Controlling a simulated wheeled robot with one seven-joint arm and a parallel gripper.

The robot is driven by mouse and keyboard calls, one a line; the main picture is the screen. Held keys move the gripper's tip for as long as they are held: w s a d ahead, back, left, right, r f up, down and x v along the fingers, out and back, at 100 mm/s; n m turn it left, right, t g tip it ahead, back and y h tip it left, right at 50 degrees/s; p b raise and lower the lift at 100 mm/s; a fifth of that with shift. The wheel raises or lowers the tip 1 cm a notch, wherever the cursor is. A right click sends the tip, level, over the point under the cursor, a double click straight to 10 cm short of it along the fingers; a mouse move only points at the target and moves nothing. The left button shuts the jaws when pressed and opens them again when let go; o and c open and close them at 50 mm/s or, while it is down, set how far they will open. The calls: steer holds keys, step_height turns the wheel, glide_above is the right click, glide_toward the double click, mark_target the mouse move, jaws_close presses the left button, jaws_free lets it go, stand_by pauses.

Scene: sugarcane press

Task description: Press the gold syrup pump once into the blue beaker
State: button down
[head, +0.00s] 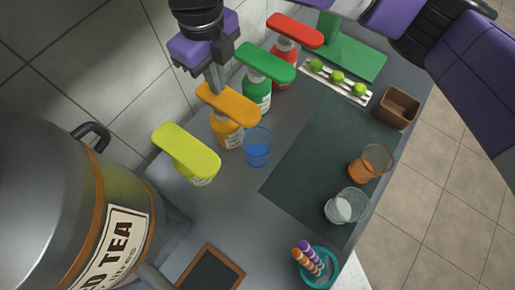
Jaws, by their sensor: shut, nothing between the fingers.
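The gold syrup pump (228,128) stands near the wall in a row of pump bottles, its broad orange-gold head (240,107) on top. The blue beaker (258,149), clear with blue in its lower part, stands on the counter just right of the gold bottle, near the end of the pump head. My gripper (218,88) is shut and empty, pointing down right at the gold pump head. Its tips are at the head's upper left part; I cannot tell whether they touch it.
A yellow-green pump (188,152) stands to the left, green (262,65) and red (294,31) pumps to the right. A dark mat (315,150) holds an orange beaker (362,170) and a clear beaker (338,210). A large tea urn (60,190) fills the lower left.

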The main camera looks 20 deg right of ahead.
steer(key=shift+r, duration=0.1)
step_height(320, 180, up, 6)
steer(key=p, duration=0.4)
steer(key=shift+p, duration=0.4)
